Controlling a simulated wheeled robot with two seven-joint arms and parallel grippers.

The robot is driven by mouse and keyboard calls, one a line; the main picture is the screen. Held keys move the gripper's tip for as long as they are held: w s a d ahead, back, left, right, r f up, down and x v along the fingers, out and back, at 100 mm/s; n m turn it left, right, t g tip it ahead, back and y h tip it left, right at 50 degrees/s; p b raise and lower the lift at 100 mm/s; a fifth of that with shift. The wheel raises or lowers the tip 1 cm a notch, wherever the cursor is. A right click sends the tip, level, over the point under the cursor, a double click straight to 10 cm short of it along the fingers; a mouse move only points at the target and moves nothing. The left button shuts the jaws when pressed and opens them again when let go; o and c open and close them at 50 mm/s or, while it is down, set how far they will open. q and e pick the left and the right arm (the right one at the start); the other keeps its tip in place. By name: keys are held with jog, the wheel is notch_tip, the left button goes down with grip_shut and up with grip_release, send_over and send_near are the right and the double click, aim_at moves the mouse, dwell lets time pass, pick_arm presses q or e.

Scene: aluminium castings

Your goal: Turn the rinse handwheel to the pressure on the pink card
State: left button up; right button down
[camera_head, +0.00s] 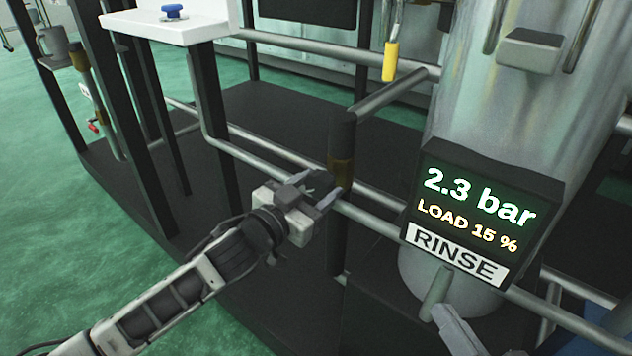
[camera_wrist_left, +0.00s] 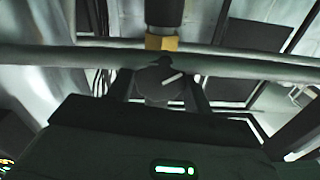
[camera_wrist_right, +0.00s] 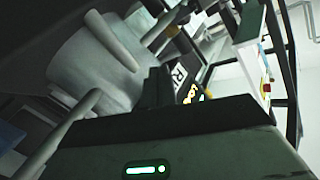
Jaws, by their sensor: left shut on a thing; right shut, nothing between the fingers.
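The rinse display (camera_head: 478,208) reads 2.3 bar and LOAD 15 %, with a RINSE label below. My left gripper (camera_head: 322,190) is at the pipe beside the dark post with the brass band, left of the display. In the left wrist view its fingers (camera_wrist_left: 162,90) are shut on a dark round handwheel (camera_wrist_left: 150,84) with a white mark. In the head view the gripper mostly hides the wheel. My right gripper's dark fingers (camera_wrist_right: 157,88) are shut and empty in the right wrist view, near the display's edge. I see no pink card.
A large grey tank (camera_head: 520,110) stands behind the display. Grey pipes (camera_head: 265,153) run across the frame around my left gripper. A yellow-handled part (camera_head: 390,62) hangs above. A white shelf (camera_head: 165,25) with a blue knob (camera_head: 172,11) is at upper left. Green floor is open at lower left.

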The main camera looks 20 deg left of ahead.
pick_arm(q)
jog(key=m+p, duration=0.2)
jog(key=shift+r+m, duration=0.2)
jog(key=shift+m, duration=0.1)
jog(key=m+p, duration=0.1)
jog(key=m, duration=0.1)
jog(key=shift+m+p, duration=0.3)
jog(key=shift+m, duration=0.1)
jog(key=shift+f+m+p, duration=0.1)
jog(key=shift+m+p, duration=0.35)
jog(key=shift+m, duration=1.25)
pick_arm(e)
jog(key=shift+s+d+f+n+g+h, duration=0.1)
jog(key=shift+d+f+n+g+h, duration=0.25)
jog(key=shift+f+n+h, duration=0.2)
jog(key=shift+s+d+f+n+g+h, duration=0.1)
jog(key=shift+d+f+n+g+h, duration=0.15)
jog(key=shift+d+f+n+h, duration=0.25)
pick_arm(q)
jog(key=shift+d+f, duration=0.1)
pick_arm(e)
jog(key=shift+f, duration=0.1)
pick_arm(q)
jog(key=o, duration=1)
pick_arm(e)
jog(key=shift+w, duration=0.1)
